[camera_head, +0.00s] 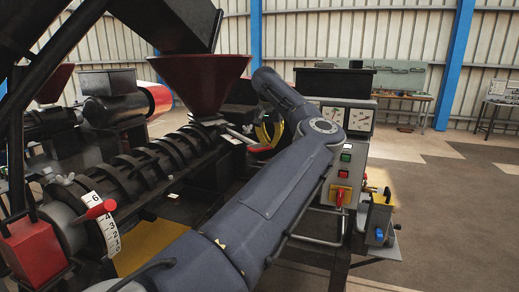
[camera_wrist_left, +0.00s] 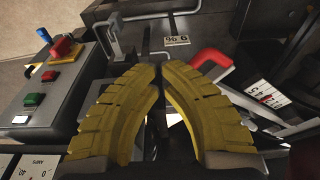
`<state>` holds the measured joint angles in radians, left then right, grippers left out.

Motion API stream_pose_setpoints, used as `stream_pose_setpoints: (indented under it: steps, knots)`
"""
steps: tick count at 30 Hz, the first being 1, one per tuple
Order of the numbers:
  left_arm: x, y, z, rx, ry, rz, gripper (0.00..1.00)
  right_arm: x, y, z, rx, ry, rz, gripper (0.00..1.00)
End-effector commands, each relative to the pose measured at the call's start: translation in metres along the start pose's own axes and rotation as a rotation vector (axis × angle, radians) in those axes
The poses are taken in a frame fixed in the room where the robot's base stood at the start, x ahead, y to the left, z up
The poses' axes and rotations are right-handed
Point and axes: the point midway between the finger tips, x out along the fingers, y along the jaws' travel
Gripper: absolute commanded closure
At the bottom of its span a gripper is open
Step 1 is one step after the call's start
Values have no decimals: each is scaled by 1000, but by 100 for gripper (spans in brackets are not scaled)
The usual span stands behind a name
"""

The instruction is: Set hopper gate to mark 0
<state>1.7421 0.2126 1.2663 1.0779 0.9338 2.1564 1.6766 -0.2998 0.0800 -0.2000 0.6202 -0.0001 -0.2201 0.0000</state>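The red hopper (camera_head: 202,82) stands over the black screw press barrel in the head view. A red handle (camera_wrist_left: 210,58) on a grey lever lies just right of my left gripper in the wrist view; it may be the hopper gate's handle. A white scale (camera_wrist_left: 265,92) with black numbers and a red mark is beyond it. The gate setting is too small to read. My left gripper (camera_wrist_left: 157,70) has yellow ribbed fingers with a narrow empty gap between the tips. It also shows partly hidden behind my arm in the head view (camera_head: 268,132). My right gripper is not in view.
A grey control box (camera_wrist_left: 52,95) with red and green buttons is close left of the fingers. A small number plate (camera_wrist_left: 177,40) lies ahead. A white dial (camera_head: 108,235) with a red handle (camera_head: 95,211) is at the press's near end. Open floor lies right.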

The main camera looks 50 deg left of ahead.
Motion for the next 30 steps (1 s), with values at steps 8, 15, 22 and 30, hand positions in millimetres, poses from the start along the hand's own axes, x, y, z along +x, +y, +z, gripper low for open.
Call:
stream_pose_setpoints:
  steps: [8, 15, 22, 30]
  knots:
    - [10, 0, 2, 0, -2, -1, 100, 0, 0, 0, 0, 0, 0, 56]
    - [22, 0, 5, 1, -1, -1, 100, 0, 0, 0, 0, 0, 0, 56]
    - [33, 0, 7, 0, -1, -1, 100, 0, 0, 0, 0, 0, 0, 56]
    - [43, 0, 9, 1, 0, 0, 100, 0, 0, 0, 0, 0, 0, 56]
